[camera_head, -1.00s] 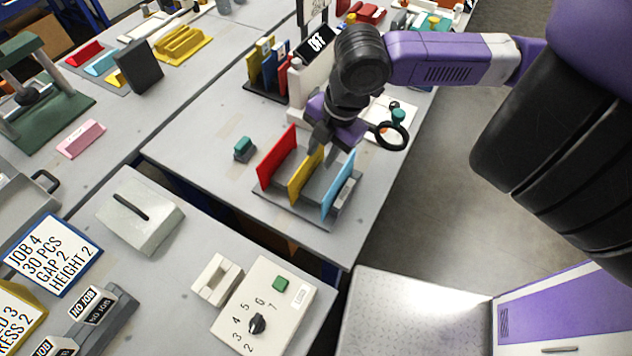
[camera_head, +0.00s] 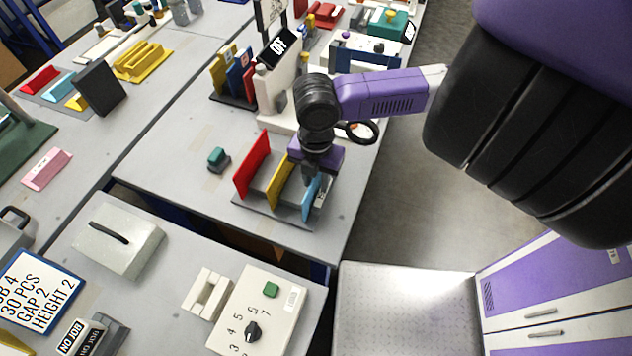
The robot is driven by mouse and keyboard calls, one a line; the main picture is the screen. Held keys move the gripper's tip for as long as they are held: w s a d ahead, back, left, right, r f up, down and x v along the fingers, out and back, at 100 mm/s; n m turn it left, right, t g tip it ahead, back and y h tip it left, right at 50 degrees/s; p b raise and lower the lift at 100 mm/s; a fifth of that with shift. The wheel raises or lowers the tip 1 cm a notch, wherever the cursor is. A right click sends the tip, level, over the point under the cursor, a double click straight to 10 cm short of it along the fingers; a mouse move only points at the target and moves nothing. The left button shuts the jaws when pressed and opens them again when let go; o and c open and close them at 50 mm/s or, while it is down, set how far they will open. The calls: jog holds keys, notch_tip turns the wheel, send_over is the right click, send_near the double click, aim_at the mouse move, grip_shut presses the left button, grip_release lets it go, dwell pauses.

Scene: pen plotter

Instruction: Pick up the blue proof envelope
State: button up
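The blue proof envelope (camera_head: 310,204) stands upright in the right slot of a grey rack (camera_head: 262,214) on the middle table. A yellow envelope (camera_head: 281,183) and a red envelope (camera_head: 252,165) stand to its left in the same rack. My gripper (camera_head: 311,180) points down at the top of the blue envelope. Its fingers are small and partly dark here, so I cannot tell whether they are open or closed on the envelope.
A small teal-topped block (camera_head: 218,159) sits left of the rack. Behind are a white machine with an OFF sign (camera_head: 279,95) and a holder with coloured cards (camera_head: 234,75). A white dial panel (camera_head: 257,312) is in front. The table's right edge is close to the rack.

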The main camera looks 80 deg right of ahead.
jog(key=shift+f, duration=0.3)
grip_shut()
jog(key=shift+r, duration=0.15)
